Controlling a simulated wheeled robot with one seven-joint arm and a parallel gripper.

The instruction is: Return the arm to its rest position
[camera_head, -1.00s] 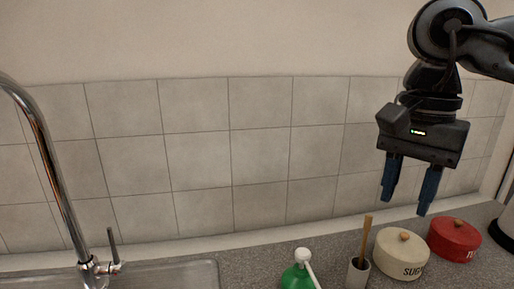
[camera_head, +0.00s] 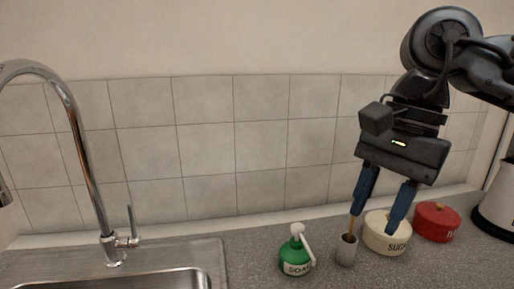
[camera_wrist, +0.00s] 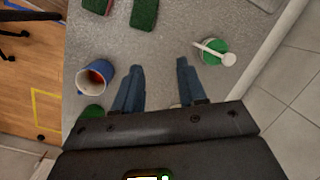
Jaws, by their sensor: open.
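My gripper (camera_head: 375,216) hangs from my arm on the right of the head view, its two blue fingers pointing down and spread apart with nothing between them. In that picture the fingers overlap a cream sugar pot (camera_head: 385,238) and a small cup with a wooden stick (camera_head: 346,250). I cannot tell the exact distance to them. In the wrist view my gripper (camera_wrist: 160,68) is open and empty over the grey counter (camera_wrist: 165,45).
A green soap dispenser (camera_head: 296,258), a red pot (camera_head: 437,222) and a pale container (camera_head: 498,205) stand along the counter. A sink with a chrome tap (camera_head: 85,150) is at the left. The wrist view shows a blue cup (camera_wrist: 96,79) and green sponges (camera_wrist: 145,13).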

